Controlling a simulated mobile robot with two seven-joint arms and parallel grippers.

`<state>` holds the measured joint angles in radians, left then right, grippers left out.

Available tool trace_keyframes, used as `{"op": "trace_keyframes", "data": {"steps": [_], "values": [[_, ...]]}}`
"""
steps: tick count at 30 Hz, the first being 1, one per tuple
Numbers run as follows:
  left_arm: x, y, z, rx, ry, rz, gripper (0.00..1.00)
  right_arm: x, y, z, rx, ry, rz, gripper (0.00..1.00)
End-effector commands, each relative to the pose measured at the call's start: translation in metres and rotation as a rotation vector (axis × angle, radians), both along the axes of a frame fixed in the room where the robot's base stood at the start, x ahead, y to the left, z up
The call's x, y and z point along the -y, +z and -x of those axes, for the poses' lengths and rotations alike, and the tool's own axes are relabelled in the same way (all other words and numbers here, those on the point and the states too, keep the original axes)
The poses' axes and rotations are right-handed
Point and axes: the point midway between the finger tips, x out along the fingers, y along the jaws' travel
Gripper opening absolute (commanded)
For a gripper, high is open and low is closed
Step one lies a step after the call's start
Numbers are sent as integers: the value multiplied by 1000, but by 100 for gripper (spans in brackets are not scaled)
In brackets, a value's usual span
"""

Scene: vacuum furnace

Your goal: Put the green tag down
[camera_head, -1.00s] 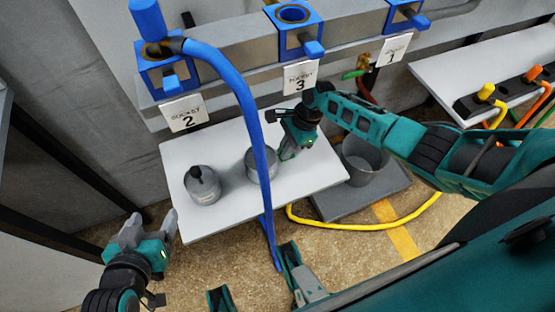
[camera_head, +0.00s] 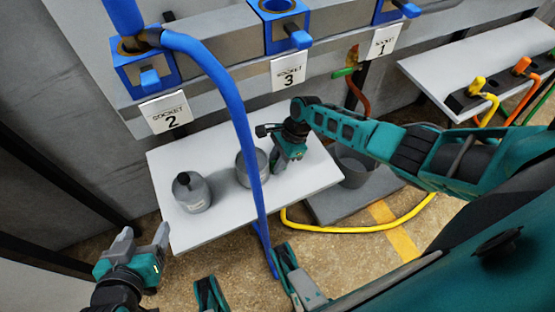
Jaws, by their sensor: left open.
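I cannot make out a green tag for certain. A small green piece (camera_head: 343,72) shows on the wall between the socket 3 and socket 1 labels, by a red-brown hose. My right gripper (camera_head: 279,164) points down over the white table, close to the right side of a grey metal cup (camera_head: 246,172). Its fingers are small and partly hidden, so I cannot tell whether they are shut or hold anything. My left gripper (camera_head: 146,240) is open and empty at the lower left, off the table's front left corner.
A grey canister with a black knob (camera_head: 192,193) stands on the white table (camera_head: 215,222). A thick blue hose (camera_head: 232,105) hangs in front of the table. A grey bucket (camera_head: 354,168) stands right of it. A yellow hose (camera_head: 340,228) lies on the floor.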

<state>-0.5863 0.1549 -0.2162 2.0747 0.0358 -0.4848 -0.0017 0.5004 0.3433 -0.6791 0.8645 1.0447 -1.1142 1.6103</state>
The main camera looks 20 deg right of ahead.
Motion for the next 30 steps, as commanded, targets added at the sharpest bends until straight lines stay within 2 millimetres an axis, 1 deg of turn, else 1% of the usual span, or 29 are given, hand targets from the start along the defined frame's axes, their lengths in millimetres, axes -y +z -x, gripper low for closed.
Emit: {"op": "trace_keyframes", "data": {"steps": [1, 3, 4, 10, 14, 17, 30], "values": [[0, 1, 0, 1, 0, 0, 69, 0, 0, 0, 0, 0, 0, 28], [0, 1, 0, 1, 0, 0, 69, 0, 0, 0, 0, 0, 0, 35], [0, 1, 0, 1, 0, 0, 69, 0, 0, 0, 0, 0, 0, 35], [1, 1, 0, 1, 1, 3, 69, 0, 1, 0, 0, 0, 0, 35], [2, 7, 0, 1, 4, 6, 69, 1, 8, 0, 0, 0, 0, 35], [2, 17, 0, -1, 6, 8, 69, 4, 19, 0, 0, -1, 0, 35], [1, 78, 3, -2, 8, 6, 69, 29, 81, -1, -1, -1, 0, 35]]}}
